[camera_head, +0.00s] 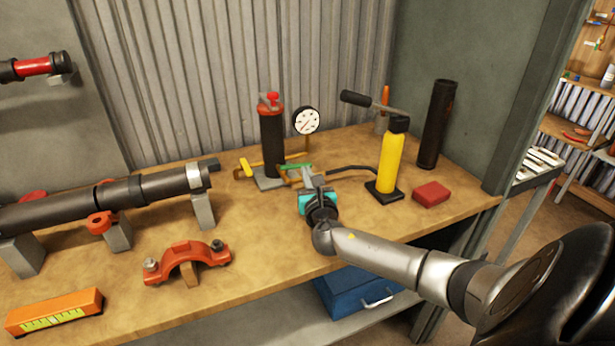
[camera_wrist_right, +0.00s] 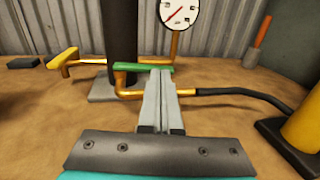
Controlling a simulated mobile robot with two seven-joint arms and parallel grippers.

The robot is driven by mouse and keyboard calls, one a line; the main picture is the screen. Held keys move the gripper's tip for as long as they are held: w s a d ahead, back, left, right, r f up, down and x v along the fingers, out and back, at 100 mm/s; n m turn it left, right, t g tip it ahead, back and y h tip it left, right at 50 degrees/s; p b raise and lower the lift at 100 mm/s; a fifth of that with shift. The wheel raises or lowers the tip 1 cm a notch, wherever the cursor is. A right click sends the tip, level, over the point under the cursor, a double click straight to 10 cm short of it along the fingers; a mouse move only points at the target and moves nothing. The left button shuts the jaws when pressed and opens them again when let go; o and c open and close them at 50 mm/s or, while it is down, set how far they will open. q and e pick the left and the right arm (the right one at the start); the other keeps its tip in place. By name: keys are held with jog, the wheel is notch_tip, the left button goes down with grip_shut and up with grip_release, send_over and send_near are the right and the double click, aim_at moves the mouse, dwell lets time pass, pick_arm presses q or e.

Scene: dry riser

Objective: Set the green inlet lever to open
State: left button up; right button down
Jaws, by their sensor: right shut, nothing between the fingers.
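The green inlet lever (camera_head: 296,166) sits on the brass pipework at the foot of the dark riser cylinder (camera_head: 272,140). In the right wrist view the green lever (camera_wrist_right: 142,67) lies crosswise, roughly in line with the picture's width, above the brass pipe (camera_wrist_right: 130,92). My right gripper (camera_head: 308,172) is shut and empty. Its fingertips (camera_wrist_right: 160,74) overlap the right end of the lever in the wrist view; I cannot tell whether they touch it. My left gripper is not in view.
A black hose (camera_head: 350,170) runs to the yellow pump (camera_head: 390,160). A red block (camera_head: 431,194) lies at right.

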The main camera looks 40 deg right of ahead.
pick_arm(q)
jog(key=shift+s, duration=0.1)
pick_arm(e)
jog(key=shift+x, duration=0.8)
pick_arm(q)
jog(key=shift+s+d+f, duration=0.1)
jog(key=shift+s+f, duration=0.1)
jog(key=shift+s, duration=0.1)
pick_arm(e)
jog(key=shift+s+d+r, duration=0.15)
jog(key=shift+d+r, duration=0.1)
jog(key=shift+d, duration=0.05)
